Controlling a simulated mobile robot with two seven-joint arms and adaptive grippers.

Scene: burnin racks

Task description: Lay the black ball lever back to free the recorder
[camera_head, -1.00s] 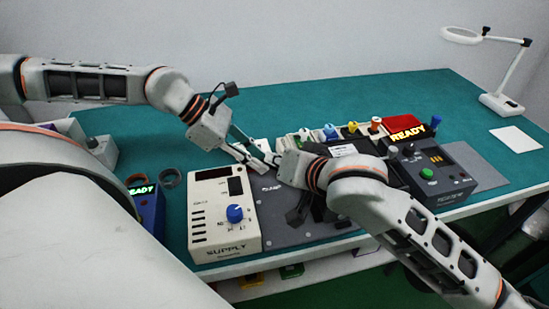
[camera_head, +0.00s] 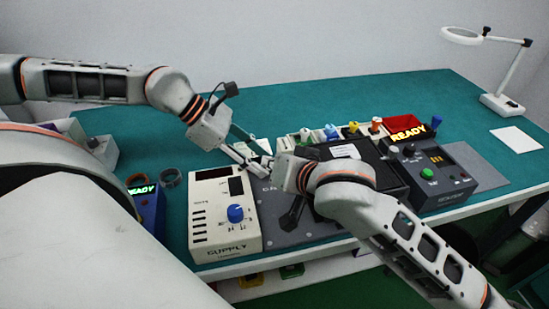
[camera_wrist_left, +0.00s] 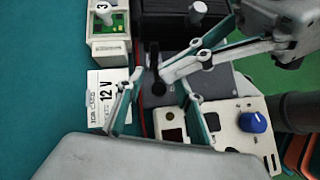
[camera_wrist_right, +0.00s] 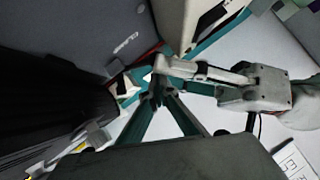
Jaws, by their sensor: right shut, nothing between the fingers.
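A black lever with a round ball end (camera_wrist_left: 158,88) shows in the left wrist view, beside the dark box at the top. The recorder, which I take to be the black box with a white label (camera_head: 345,152), sits on the grey plate (camera_head: 290,236), partly behind my right arm. My right gripper (camera_head: 272,165) is shut and empty; in the left wrist view its fingertips (camera_wrist_left: 164,75) are close beside the lever, contact unclear. My left gripper (camera_head: 255,163) is open around the lever area, with its fingers (camera_wrist_left: 160,108) apart. The lever is hidden in the head view.
A cream supply unit with a blue knob (camera_head: 235,213) stands left of the plate. A dark unit with a green button (camera_head: 427,173) stands right.

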